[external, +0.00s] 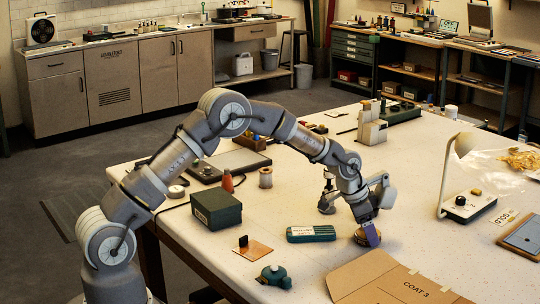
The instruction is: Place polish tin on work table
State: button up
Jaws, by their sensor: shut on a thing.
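The work table (310,262) has a pale speckled top and fills the middle of the view. My gripper (367,232) reaches down over its front right part and is shut on a small round brownish tin, the polish tin (361,239).
A teal labelled case (311,234) lies just left of the tin. A cardboard folder marked COAT 3 (395,283) lies in front. A dark green box (216,209), a copper plate (255,250) and a lamp (460,180) also stand around. Bare table lies behind the tin.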

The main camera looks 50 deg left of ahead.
jog(key=o, duration=1.2)
jog(key=p+v, duration=0.3)
jog(key=v, duration=0.9)
jog(key=shift+s, duration=0.1)
jog(key=s+a+r+n+t+y, duration=0.1)
jog(key=s+a+r+n+t, duration=0.2)
jog(key=r, duration=1.2)
jog(key=a+r+t, duration=0.3)
jog(key=a+r, duration=0.1)
jog(key=r, duration=1.1)
jog(key=s+a+r+n+t, duration=0.1)
jog(key=s+a+r+t, duration=0.1)
jog(key=s+r, duration=0.3)
jog(key=s+a+r+n+t+y, duration=0.1)
jog(key=s+a+r+t, duration=0.1)
jog(key=s+r, duration=0.3)
jog(key=s+a+r+n+t, duration=0.1)
jog(key=s+a+r, duration=0.1)
jog(key=s+r, duration=0.4)
jog(key=shift+a+r+n+t, duration=0.15)
jog(key=shift+r+n+t, duration=0.05)
jog(key=shift+r, duration=1.25)
jog(key=shift+a+r+n+t, duration=0.1)
jog(key=shift+r+n+t, duration=0.1)
jog(key=shift+r, duration=1.25)
